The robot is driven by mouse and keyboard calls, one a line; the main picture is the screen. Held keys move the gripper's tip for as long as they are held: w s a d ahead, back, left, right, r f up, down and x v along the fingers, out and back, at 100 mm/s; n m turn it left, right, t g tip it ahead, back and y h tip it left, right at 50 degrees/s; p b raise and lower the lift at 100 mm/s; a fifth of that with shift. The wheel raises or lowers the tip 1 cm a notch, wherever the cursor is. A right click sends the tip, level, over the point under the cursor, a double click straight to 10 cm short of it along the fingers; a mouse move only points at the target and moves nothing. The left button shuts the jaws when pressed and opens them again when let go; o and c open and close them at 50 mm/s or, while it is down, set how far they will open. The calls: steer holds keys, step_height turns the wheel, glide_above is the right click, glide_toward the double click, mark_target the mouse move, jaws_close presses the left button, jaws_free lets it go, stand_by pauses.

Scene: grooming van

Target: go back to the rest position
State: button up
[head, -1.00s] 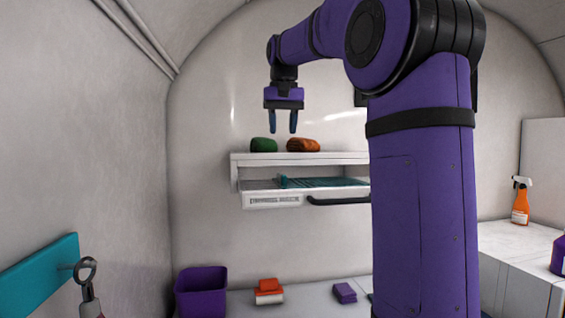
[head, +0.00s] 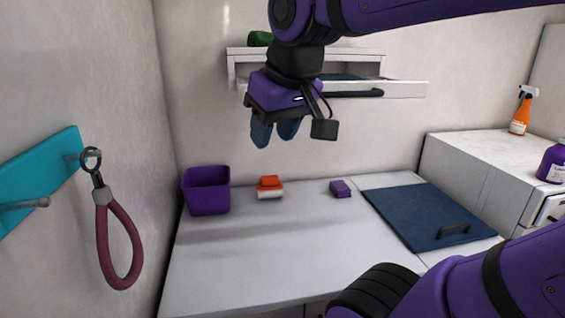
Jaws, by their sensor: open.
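My gripper (head: 275,133) hangs in front of the wall shelf, above the counter, pointing down. Its two blue fingers are apart with nothing between them. My arm reaches in from the upper right and crosses in front of the shelf's drawer, hiding part of it.
The white shelf (head: 240,56) has its drawer (head: 405,89) pulled out. A green rolled thing (head: 259,39) lies on top. The counter (head: 270,245) holds a purple bin (head: 206,190), an orange-and-white brush (head: 269,187), a purple block (head: 341,189) and a blue lid (head: 420,212). A maroon loop (head: 119,240) hangs left.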

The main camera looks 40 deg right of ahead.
steer(key=shift+n+t+y, duration=0.3)
steer(key=shift+n, duration=0.1)
steer(key=s+f, duration=0.1)
steer(key=f, duration=0.1)
steer(key=s+a+f, duration=0.1)
steer(key=s+f, duration=0.1)
steer(key=shift+s+a+f, duration=0.1)
steer(key=shift+f, duration=0.15)
stand_by(0.5)
